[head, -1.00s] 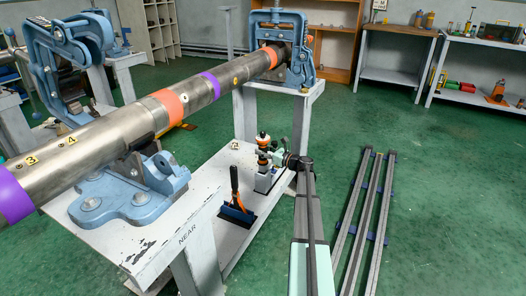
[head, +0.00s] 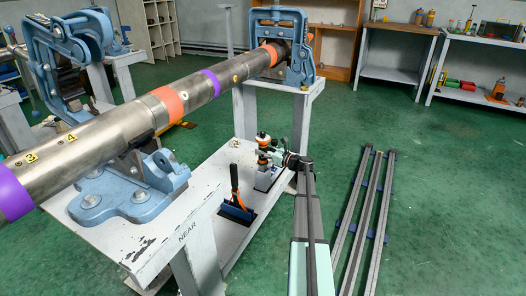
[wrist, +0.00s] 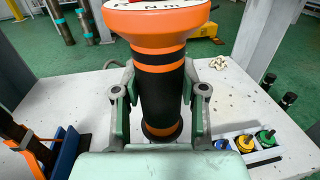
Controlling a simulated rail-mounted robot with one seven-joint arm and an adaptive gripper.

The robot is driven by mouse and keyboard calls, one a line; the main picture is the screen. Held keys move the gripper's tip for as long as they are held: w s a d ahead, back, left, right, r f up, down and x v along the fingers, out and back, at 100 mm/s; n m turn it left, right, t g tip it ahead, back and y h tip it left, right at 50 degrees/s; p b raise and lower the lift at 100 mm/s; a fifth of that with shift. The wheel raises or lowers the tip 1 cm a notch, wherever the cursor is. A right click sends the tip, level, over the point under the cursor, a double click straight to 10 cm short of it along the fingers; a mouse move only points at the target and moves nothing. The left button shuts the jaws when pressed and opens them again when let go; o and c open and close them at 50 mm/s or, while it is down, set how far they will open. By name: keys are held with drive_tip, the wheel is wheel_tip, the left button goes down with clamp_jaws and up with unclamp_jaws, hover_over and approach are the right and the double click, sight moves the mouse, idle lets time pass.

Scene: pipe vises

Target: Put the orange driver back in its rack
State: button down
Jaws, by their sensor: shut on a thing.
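The orange driver (wrist: 160,70) stands upright in the wrist view, with an orange head marked with small letters and a black grip with orange bands. My gripper (wrist: 160,98) is shut around its black grip, one finger on each side. A small holder with blue, green and yellow knobs (wrist: 256,141) is at the right in the wrist view.
A blue stand (head: 237,211) with a black and orange handled tool (head: 235,180) is left of my gripper. A long pipe (head: 130,118) in blue vises runs above and left. Rails (head: 365,220) lie on the floor at right. Shelf space (wrist: 100,95) around the driver is partly clear.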

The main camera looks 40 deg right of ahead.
sight(266, 159)
drive_tip(key=shift+f+b, duration=0.45)
drive_tip(key=shift+f, duration=1.45)
idle(1.7)
drive_tip(key=c, duration=0.7)
unclamp_jaws()
drive_tip(key=shift+o, duration=0.7)
drive_tip(key=shift+f, duration=0.15)
drive_tip(key=v, duration=1.2)
